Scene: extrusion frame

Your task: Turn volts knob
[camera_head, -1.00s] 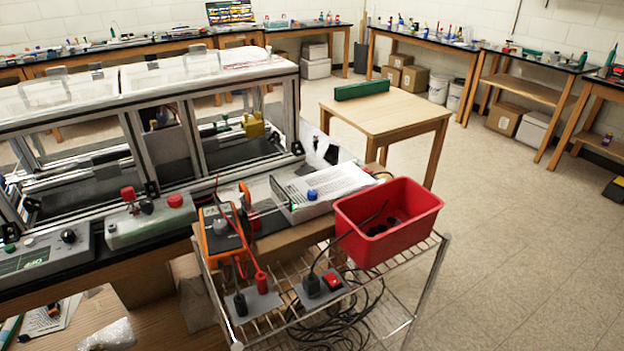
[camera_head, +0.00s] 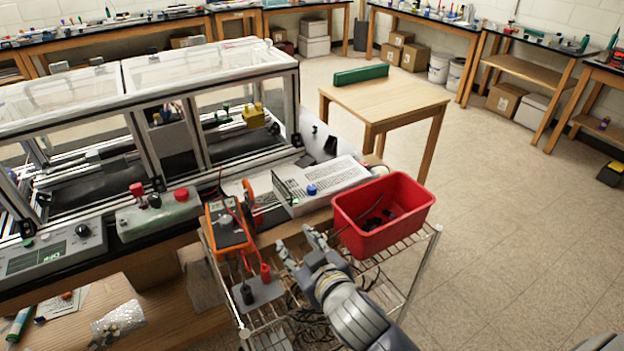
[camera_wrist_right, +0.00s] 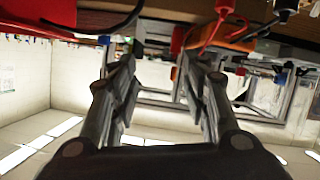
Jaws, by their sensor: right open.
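A white box with a printed top (camera_head: 325,180) sits at the bench's end, with a blue knob (camera_head: 311,190) near its front edge. A grey panel (camera_head: 50,258) with a green display has a black knob (camera_head: 83,230). No label is readable, so I cannot tell which knob is volts. My right gripper (camera_head: 298,242) is open and empty, in front of the white box and apart from the blue knob. My left gripper is not in view.
A red bin (camera_head: 400,215) stands close to the right of my right gripper on a wire cart (camera_head: 415,270). An orange multimeter (camera_head: 228,228) with red leads is to its left. A grey box with red knobs (camera_head: 158,212) sits farther left.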

